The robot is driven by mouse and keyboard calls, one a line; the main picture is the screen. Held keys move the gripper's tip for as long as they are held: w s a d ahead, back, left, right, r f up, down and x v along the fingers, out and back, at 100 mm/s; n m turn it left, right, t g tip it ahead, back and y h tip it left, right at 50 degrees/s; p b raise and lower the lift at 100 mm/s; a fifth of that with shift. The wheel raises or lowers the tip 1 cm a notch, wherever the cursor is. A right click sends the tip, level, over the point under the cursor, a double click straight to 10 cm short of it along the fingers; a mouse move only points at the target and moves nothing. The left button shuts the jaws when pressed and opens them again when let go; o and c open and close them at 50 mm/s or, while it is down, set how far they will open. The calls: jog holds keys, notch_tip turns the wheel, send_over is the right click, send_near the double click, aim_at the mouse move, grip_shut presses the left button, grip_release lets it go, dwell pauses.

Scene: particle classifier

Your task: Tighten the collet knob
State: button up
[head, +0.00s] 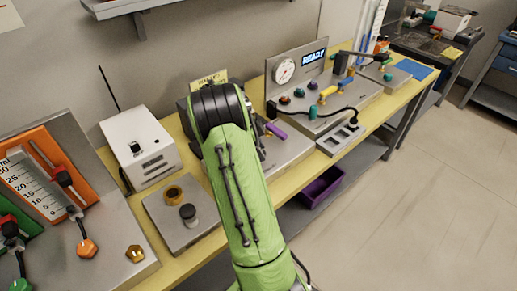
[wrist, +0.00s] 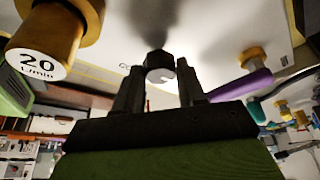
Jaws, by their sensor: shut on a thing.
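The collet knob (wrist: 157,62) is a dark hex-shaped knob with a pale end face. In the wrist view it sits between the two black fingertips of my gripper (wrist: 161,78), on a pale panel with a partly covered label beside it. My gripper is shut on the knob. In the head view my green arm (head: 240,190) reaches over the bench, and its dark wrist end hides the gripper and the knob.
A brass part marked 20 L/min (wrist: 45,50) stands close on the left in the wrist view. A purple handle (wrist: 243,86) lies to the right. In the head view, a white box (head: 140,147) and a plate with a brass ring (head: 173,194) stand left of my arm.

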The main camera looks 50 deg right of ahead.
jog(key=shift+m, duration=0.4)
jog(key=o, duration=1.1)
jog(key=p+v, duration=0.2)
jog(key=v, duration=0.3)
jog(key=p+v, duration=0.2)
jog(key=v, duration=0.3)
jog(key=p+v, duration=0.1)
jog(key=v, duration=0.4)
jog(key=shift+w+d+r+p, duration=0.1)
jog(key=shift+w+r+p, duration=0.2)
jog(key=shift+w+p, duration=0.1)
